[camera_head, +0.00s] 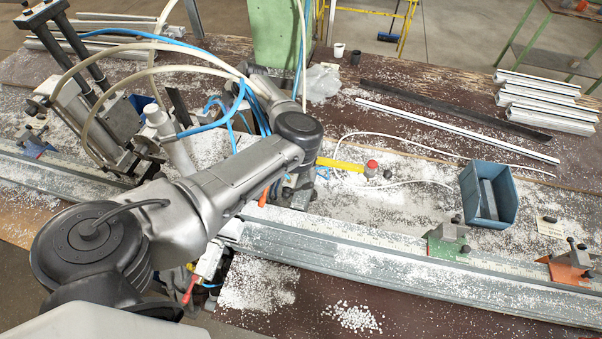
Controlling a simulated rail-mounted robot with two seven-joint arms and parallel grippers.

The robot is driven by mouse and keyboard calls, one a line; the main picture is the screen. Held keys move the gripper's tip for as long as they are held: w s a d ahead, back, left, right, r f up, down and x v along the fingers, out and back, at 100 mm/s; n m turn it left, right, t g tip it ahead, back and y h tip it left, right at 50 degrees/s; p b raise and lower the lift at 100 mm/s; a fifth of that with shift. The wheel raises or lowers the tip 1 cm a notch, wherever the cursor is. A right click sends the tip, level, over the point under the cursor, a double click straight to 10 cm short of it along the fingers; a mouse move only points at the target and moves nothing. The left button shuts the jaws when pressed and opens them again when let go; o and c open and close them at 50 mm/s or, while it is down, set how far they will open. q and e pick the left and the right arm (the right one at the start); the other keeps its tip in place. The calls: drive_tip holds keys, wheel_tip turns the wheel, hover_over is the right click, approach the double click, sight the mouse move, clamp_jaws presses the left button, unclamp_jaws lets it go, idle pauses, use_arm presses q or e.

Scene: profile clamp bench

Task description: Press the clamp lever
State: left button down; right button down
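A small red lever-like handle (190,288) shows below my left arm, beside a pale fitting (210,262) near the rail's front edge. I cannot tell for certain that it is the clamp lever. My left arm reaches in from the lower left, bends at a dark elbow joint, and its far part goes down behind the upper link. My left gripper cannot be seen; my own arm hides that area. My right gripper is not in the picture. A green clamp block (447,241) and an orange clamp block (570,266) with dark knobs sit on the rail at right.
The long grey rail (400,265) crosses the bench, sprinkled with white chips. A blue bin (489,195) stands behind it. A red knob (372,168) stands at the end of a yellow bar (340,164). Hoses and a clamp machine (105,120) crowd the left. White profiles (548,100) lie back right.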

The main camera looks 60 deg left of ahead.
use_arm(q)
drive_tip(key=w+d+f+m+t+h, duration=0.2)
drive_tip(key=w+d+h, duration=0.3)
drive_tip(key=w+d, duration=0.2)
drive_tip(key=w+d+f+m+t+h, duration=0.1)
drive_tip(key=w+d+f+t+h, duration=0.1)
drive_tip(key=w+d+h, duration=0.4)
drive_tip(key=d, duration=0.4)
drive_tip(key=shift+w+m+t+b, duration=0.35)
drive_tip(key=shift+m+t, duration=0.05)
drive_tip(key=shift+d+f, duration=0.15)
drive_tip(key=p, duration=0.3)
approach(301, 188)
drive_tip(key=f, duration=0.1)
drive_tip(key=w+a+f, duration=0.1)
drive_tip(key=f, duration=0.1)
drive_tip(key=shift+w, duration=0.1)
drive_tip(key=d, duration=0.1)
drive_tip(key=d+f+p, duration=0.1)
drive_tip(key=shift+d+f, duration=0.25)
drive_tip(key=shift+d, duration=0.1)
drive_tip(key=shift+s+d+f+p, duration=0.25)
drive_tip(key=shift+d+f+p, duration=0.1)
drive_tip(key=shift+d, duration=0.3)
